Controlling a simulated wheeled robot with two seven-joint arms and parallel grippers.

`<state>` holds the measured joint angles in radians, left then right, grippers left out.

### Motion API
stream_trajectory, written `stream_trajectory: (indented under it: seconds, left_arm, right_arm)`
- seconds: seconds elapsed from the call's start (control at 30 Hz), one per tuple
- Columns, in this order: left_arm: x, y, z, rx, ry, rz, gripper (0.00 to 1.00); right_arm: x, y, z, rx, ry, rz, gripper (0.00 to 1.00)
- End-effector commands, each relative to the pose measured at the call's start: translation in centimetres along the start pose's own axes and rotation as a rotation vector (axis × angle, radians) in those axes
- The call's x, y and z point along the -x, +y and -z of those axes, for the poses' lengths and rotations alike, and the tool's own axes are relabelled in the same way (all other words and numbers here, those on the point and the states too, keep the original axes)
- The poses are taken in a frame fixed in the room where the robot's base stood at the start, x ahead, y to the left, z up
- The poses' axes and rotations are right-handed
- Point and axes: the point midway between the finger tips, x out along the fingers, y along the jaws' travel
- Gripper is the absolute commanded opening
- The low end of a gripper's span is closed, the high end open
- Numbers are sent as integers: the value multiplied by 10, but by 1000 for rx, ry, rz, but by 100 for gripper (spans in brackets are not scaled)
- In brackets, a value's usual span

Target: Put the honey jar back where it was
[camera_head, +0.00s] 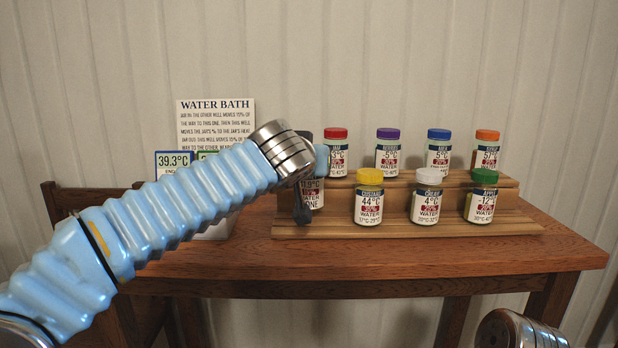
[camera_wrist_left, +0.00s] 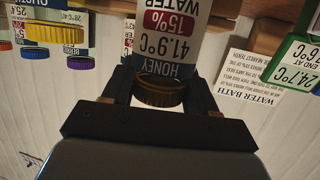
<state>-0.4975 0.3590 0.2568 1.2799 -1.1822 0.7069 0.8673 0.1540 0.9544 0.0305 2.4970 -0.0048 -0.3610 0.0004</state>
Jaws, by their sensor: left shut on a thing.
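The honey jar (camera_head: 316,196) has a white label with a dark red band. In the left wrist view the same jar (camera_wrist_left: 166,45) appears upside down, with HONEY, 41.9°C and 15% on its label and a brownish-gold cap. My left gripper (camera_head: 303,212) is shut on it, with dark fingers (camera_wrist_left: 160,92) on both sides of the cap. The jar is at the left end of the wooden rack (camera_head: 400,233), left of the yellow-capped jar. Its base looks higher than those of the front-row jars; I cannot tell whether it touches the rack. My right gripper is out of view.
The front row holds yellow-capped (camera_head: 369,200), white-capped (camera_head: 427,200) and green-capped (camera_head: 482,200) jars. Red- (camera_head: 336,155), purple- (camera_head: 387,153), blue- (camera_head: 438,155) and orange-capped (camera_head: 486,153) jars stand behind. A WATER BATH card (camera_head: 215,120) stands left. The table front (camera_head: 400,265) is clear.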

Motion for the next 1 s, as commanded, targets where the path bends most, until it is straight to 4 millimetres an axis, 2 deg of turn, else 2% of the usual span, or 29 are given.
stream_trajectory:
  seconds: [0.1,0.2,0.6,0.63,0.8,1.0]
  left_arm:
    - [-8,-1,-21,-3,-3,0,13]
    - [-11,-1,-30,-1,-1,-1,13]
    - [-12,-1,-35,0,0,-1,13]
    - [-12,-1,-34,0,-1,0,61]
    - [-12,-1,-33,0,-1,0,83]
    - [-12,-1,-33,0,-1,0,83]
  right_arm:
    - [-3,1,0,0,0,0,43]
    - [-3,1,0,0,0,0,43]
    - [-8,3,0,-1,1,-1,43]
    - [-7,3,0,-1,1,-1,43]
    - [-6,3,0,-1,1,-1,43]
    - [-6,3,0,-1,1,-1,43]
